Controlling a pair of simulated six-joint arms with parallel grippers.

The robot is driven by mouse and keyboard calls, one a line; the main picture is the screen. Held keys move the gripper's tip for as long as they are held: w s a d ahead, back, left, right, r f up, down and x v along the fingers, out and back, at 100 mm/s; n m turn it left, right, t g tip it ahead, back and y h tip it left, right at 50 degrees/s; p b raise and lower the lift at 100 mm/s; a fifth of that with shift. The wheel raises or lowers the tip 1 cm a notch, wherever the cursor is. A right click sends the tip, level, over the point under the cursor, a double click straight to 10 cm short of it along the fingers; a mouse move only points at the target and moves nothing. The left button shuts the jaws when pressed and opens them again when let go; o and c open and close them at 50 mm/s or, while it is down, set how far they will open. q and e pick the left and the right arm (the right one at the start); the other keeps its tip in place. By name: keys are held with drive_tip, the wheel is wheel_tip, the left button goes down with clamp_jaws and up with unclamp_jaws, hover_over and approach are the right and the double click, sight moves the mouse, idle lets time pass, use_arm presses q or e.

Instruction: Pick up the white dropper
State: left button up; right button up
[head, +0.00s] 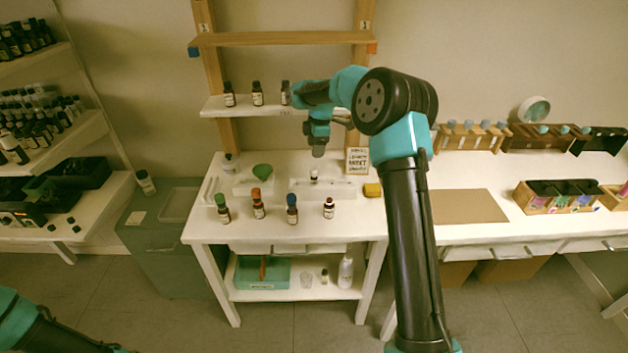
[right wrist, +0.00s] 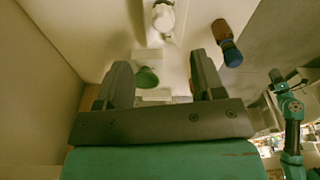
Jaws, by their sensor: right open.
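In the head view, a small white object with a dark part, which looks like the white dropper (head: 314,176), stands at a long white tray (head: 335,190) on the middle table. My right gripper (head: 318,152) hangs above and behind it, apart from it. In the right wrist view, a white, rounded thing at the top edge (right wrist: 163,18) appears to be the same dropper, partly cut off. The right gripper's two fingers (right wrist: 164,85) are apart, with nothing held between them. My left arm shows at the lower left of the head view, but its gripper is out of frame.
Brown bottles with coloured caps stand along the table's front; the blue-capped one (head: 292,208) also shows in the wrist view (right wrist: 230,48). A green funnel (head: 262,171) is left of the tray. A yellow block (head: 372,190) and a sign (head: 357,161) are at right. A shelf (head: 270,106) holds bottles behind.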

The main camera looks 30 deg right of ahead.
sight(314, 169)
drive_tip(key=f, duration=0.6)
drive_tip(key=shift+w+a+f, duration=0.1)
drive_tip(key=shift+a, duration=0.25)
drive_tip(key=shift+s+a+f, duration=0.1)
drive_tip(key=shift+f, duration=1.25)
drive_tip(key=shift+s+a+f, duration=0.1)
drive_tip(key=shift+f, duration=1.2)
drive_tip(key=c, duration=0.7)
